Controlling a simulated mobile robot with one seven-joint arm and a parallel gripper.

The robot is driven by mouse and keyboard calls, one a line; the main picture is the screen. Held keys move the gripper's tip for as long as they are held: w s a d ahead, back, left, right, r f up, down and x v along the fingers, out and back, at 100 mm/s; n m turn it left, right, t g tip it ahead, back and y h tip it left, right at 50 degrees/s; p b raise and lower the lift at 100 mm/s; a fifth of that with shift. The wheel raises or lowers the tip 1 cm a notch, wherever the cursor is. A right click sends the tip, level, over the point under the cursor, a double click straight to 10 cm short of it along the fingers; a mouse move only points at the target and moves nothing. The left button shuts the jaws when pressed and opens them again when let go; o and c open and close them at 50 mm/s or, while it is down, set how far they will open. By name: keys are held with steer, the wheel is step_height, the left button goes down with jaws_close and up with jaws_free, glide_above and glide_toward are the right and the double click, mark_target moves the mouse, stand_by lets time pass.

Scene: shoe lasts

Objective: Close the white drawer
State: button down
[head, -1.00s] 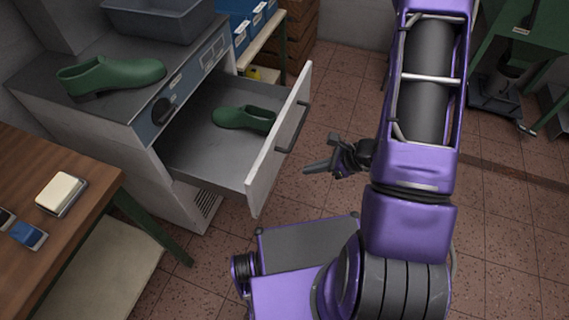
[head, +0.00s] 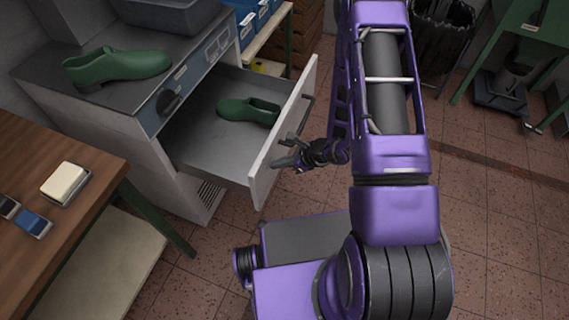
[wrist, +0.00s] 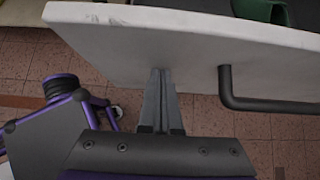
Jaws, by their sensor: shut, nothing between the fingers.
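The white drawer (head: 284,135) stands pulled out from the grey cabinet, with a green shoe last (head: 248,110) lying inside it. Its white front panel also shows across the top of the wrist view (wrist: 180,45). A dark bar handle (wrist: 265,103) sits on the panel's outer face, to the right of my fingers in the wrist view. My gripper (head: 279,161) is shut and empty, at the outer face of the drawer front beside the handle. In the wrist view my fingertips (wrist: 162,72) reach the panel's lower edge; I cannot tell whether they touch it.
A second green shoe last (head: 117,66) and a grey bin (head: 168,14) sit on the cabinet top. A wooden table (head: 85,165) with a white block (head: 65,182) stands at the left. Open tiled floor (head: 490,220) lies at the right.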

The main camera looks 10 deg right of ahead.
stand_by(0.3)
steer(key=w+a+b, duration=0.4)
steer(key=w+a, duration=0.4)
steer(key=a, duration=0.6)
steer(key=w+a+b, duration=0.3)
steer(key=w+a, duration=0.5)
steer(key=a, duration=0.6)
steer(key=shift+r+b, duration=0.15)
steer(key=shift+b, duration=0.2)
steer(key=shift+w+a, duration=0.1)
steer(key=shift+a, duration=0.1)
steer(key=shift+d, duration=0.1)
